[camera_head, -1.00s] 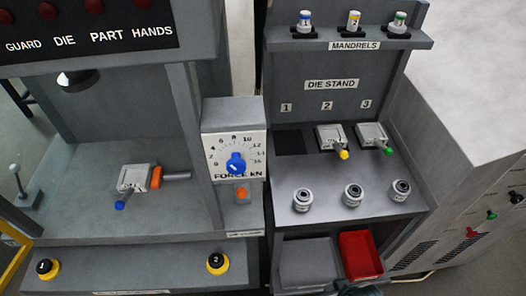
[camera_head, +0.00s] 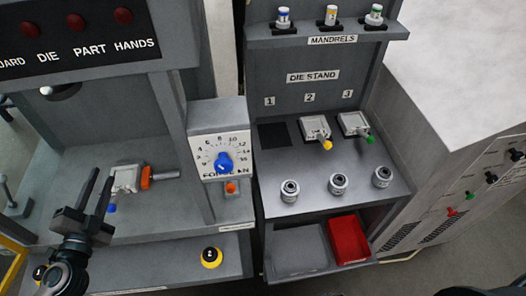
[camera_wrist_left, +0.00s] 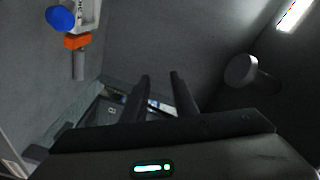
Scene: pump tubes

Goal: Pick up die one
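The die with a blue knob (camera_head: 127,179) is a pale grey block with an orange clamp on its right, lying on the press bed. It also shows at the upper left of the left wrist view (camera_wrist_left: 87,14), with its blue knob and orange part. Place 1 on the die stand is an empty dark square (camera_head: 274,135). My left gripper (camera_head: 100,176) is open and empty, in front of the die and partly overlapping it in the head view. In the left wrist view its two fingers (camera_wrist_left: 160,85) are apart with nothing between them. My right gripper is not in view.
Dies with a yellow knob (camera_head: 315,127) and a green knob (camera_head: 354,123) sit at places 2 and 3. The force dial box (camera_head: 218,140) and the press post (camera_head: 180,130) stand right of the die. A red bin (camera_head: 349,240) is below the stand.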

